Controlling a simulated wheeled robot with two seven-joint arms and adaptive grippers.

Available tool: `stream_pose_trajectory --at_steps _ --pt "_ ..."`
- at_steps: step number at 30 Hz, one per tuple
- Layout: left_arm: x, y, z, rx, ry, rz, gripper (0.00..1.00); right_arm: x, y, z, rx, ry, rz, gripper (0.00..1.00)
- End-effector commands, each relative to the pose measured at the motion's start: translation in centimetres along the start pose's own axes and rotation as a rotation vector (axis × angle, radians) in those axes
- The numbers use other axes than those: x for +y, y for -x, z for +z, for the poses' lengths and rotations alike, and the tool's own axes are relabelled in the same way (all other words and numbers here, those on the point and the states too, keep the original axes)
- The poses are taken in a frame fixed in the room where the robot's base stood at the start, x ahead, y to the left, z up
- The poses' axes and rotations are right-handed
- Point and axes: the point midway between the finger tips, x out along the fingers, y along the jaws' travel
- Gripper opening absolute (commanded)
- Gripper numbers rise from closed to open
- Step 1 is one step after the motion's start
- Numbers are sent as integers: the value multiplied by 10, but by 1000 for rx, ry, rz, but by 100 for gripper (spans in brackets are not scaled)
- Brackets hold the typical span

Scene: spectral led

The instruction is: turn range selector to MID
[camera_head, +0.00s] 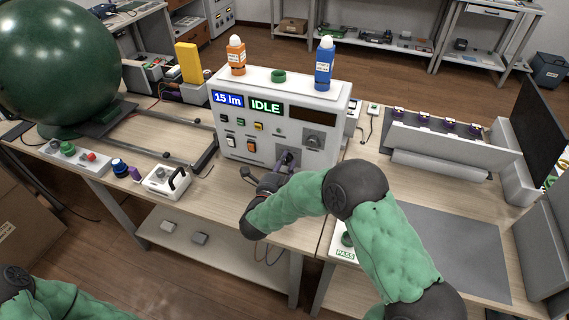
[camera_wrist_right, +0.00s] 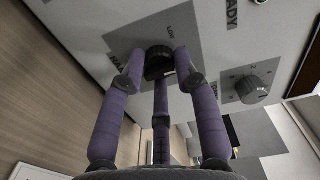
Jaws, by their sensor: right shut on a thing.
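The white instrument (camera_head: 274,100) stands on the bench, its displays reading "15 lm" and "IDLE". The range selector (camera_wrist_right: 158,59) is a black knob on a grey plate with a "LOW" label beside it; another label is partly hidden. My right gripper (camera_wrist_right: 160,76) has purple fingers closed around this knob, one on each side and a third below. Its pointer direction cannot be told. In the head view, the right gripper (camera_head: 284,166) reaches the lower right of the instrument's front, and the fingers partly cover the knob. My left gripper is out of view; only green arm parts show at bottom left.
A second grey knob (camera_wrist_right: 252,89) sits near the right gripper. An orange bottle (camera_head: 236,56) and a blue bottle (camera_head: 324,64) stand on the instrument. A handled white box (camera_head: 165,180) and a big green sphere (camera_head: 60,60) are to the left. A grey mat (camera_head: 455,245) lies at right.

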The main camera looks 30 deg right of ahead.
Motion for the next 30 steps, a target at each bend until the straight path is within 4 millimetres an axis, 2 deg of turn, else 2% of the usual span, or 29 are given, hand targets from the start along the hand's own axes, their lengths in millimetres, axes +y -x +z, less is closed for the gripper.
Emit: stream_pose_trajectory --at_steps 14,15,16,17,26,30 --pt "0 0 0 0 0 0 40 0 0 -1 3 -13 0 0" --pt "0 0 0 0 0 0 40 0 0 -1 3 -12 0 43" --pt "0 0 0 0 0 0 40 0 0 -1 2 -12 0 51" --pt "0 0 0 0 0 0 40 0 0 -1 2 -12 0 55" --pt "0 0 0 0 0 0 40 0 0 0 1 -12 0 55" --pt "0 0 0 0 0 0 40 0 8 1 -2 -11 0 55"
